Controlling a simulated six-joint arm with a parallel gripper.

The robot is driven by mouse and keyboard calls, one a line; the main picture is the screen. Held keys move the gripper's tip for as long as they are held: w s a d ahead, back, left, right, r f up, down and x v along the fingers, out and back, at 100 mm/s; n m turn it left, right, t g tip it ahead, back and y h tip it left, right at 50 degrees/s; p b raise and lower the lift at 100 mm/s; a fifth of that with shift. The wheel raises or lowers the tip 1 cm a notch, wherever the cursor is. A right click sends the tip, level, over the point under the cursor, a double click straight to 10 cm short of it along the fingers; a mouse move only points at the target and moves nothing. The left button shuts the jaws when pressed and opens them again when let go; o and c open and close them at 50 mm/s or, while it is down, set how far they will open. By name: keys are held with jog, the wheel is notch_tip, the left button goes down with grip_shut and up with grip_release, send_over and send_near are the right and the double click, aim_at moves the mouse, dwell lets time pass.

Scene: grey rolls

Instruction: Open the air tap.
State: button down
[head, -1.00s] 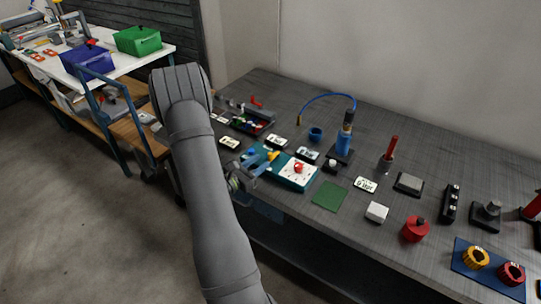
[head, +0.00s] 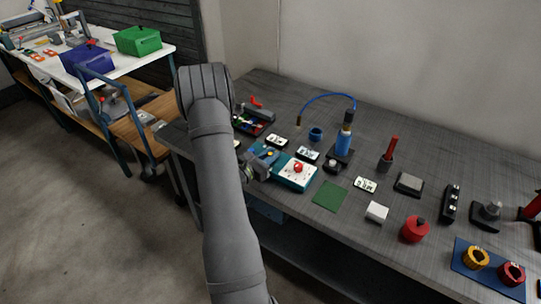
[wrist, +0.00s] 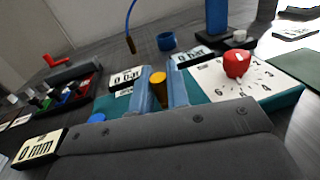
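A teal box with a white dial panel (head: 292,180) stands near the table's front edge, with a red knob (head: 297,168) on top; the knob also shows in the wrist view (wrist: 237,64). A yellow knob-like part (wrist: 158,86), which may be the air tap, is at the box's left; in the head view it is small (head: 270,153). My gripper (wrist: 161,90) has its two blue fingers apart, one on each side of the yellow part. Whether they touch it I cannot tell. In the head view my gripper (head: 258,168) is partly hidden by my arm.
Label cards, one reading "0 bar" (wrist: 127,77), stand close behind. A green mat (head: 330,196) lies to the right.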

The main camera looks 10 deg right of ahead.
jog(key=shift+w, duration=0.1)
jog(key=shift+w+a+m+g+h, duration=0.15)
jog(key=shift+m+g+h, duration=0.1)
jog(key=shift+m+g, duration=0.2)
jog(key=shift+w+a+m+g+h, duration=0.1)
jog(key=shift+m+g+h, duration=0.15)
jog(key=shift+m+g, duration=0.15)
jog(key=shift+w+a+m+g+h, duration=0.15)
jog(key=shift+m+g+h, duration=0.1)
jog(key=shift+m+g, duration=0.4)
jog(key=shift+w+m+g+h, duration=0.2)
jog(key=shift+m+g+h, duration=0.1)
jog(key=shift+g, duration=0.7)
jog(key=shift+w+a+m+g+h, duration=0.15)
jog(key=shift+m+g+h, duration=0.1)
jog(key=shift+m+g, duration=0.4)
jog(key=c, duration=1.4)
grip_release()
jog(key=shift+c, duration=0.2)
jog(key=v, duration=1.7)
jog(key=shift+a, duration=0.25)
